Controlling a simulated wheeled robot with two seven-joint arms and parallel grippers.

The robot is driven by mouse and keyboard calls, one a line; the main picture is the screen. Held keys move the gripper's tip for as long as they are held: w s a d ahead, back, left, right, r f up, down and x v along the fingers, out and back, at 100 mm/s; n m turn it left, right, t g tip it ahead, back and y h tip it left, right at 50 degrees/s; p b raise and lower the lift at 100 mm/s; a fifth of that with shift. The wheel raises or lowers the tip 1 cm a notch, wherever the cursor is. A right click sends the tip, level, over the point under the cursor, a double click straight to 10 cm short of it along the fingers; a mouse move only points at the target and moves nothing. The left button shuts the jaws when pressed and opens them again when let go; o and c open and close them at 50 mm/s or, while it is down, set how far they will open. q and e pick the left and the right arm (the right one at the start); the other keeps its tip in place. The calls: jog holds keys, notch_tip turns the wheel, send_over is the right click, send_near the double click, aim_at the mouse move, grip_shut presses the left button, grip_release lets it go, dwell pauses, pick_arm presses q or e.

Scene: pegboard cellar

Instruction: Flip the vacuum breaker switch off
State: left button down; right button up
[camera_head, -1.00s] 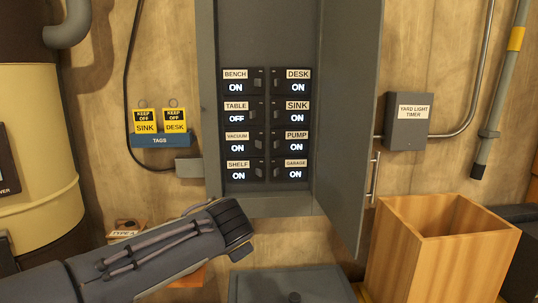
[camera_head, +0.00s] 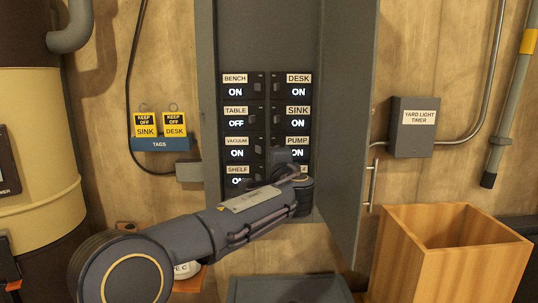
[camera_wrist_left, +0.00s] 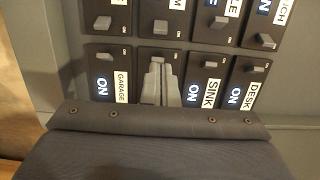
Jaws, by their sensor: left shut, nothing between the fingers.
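The vacuum breaker (camera_head: 237,148) is in the left column of the open panel, third row, and its display reads ON. In the left wrist view the breaker with a label ending in M (camera_wrist_left: 165,20) sits in the upper row, its small toggle clear of my fingers. My left gripper (camera_head: 282,155) is shut and empty in front of the right column, at the pump breaker (camera_head: 297,150), which reads ON. In the left wrist view the fingertips (camera_wrist_left: 157,66) lie over the pump breaker's face, close to its toggle; I cannot tell whether they touch.
The table breaker (camera_head: 237,118) reads OFF; bench, desk and sink read ON. My arm partly covers the shelf and garage breakers. The open panel door (camera_head: 345,130) stands to the right. A wooden box (camera_head: 450,260) and a tag holder (camera_head: 160,144) are nearby.

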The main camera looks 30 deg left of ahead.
aim_at(258, 149)
pick_arm(q)
jog(key=p+x, duration=0.4)
jog(key=x, duration=0.5)
jog(key=shift+w+a+p, duration=0.25)
jog(key=shift+a+p, duration=0.05)
